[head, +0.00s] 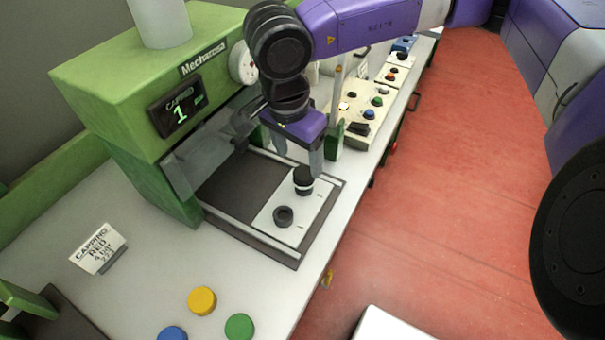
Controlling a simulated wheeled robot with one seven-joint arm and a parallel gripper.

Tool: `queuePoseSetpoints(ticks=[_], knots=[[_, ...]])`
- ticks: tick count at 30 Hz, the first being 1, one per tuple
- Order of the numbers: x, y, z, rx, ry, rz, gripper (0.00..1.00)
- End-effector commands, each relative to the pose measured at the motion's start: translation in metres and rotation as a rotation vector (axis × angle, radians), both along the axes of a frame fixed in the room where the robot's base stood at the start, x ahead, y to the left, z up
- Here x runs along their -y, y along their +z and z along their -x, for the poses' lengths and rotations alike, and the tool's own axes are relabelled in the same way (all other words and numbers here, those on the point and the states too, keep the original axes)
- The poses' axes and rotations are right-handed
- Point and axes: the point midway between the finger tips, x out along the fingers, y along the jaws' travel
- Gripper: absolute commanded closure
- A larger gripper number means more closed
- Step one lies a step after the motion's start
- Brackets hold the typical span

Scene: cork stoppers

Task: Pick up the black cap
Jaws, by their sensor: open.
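A black cap-like piece (303,176) with a pale band around it stands on the white plate (305,211) of the capping station. A second dark round piece with a ring-shaped top (283,216) sits nearer on the same plate; I cannot tell whether it is a cap or a holder. My gripper (298,160) points down with its fingers apart, just above and behind the banded black piece. The right finger comes close to that piece; I cannot tell whether they touch. Nothing shows between the fingers.
The green capping machine (110,85) stands at the left of the gripper. A button panel (366,108) stands behind. Red floor is open at right.

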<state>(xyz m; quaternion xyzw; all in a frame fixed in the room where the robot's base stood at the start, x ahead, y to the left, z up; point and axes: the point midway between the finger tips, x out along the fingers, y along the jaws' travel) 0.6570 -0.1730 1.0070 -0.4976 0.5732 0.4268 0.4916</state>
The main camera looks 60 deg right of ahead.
Motion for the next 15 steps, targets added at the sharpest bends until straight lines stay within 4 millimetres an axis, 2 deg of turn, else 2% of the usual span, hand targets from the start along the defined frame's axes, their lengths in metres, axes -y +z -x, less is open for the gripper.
queuePoseSetpoints(ticks=[10,15], knots=[[0.011,-0.042,0.003,-0.002,-0.002,-0.005,0.31],[0.013,-0.053,0.003,0.001,-0.001,-0.003,0.31]])
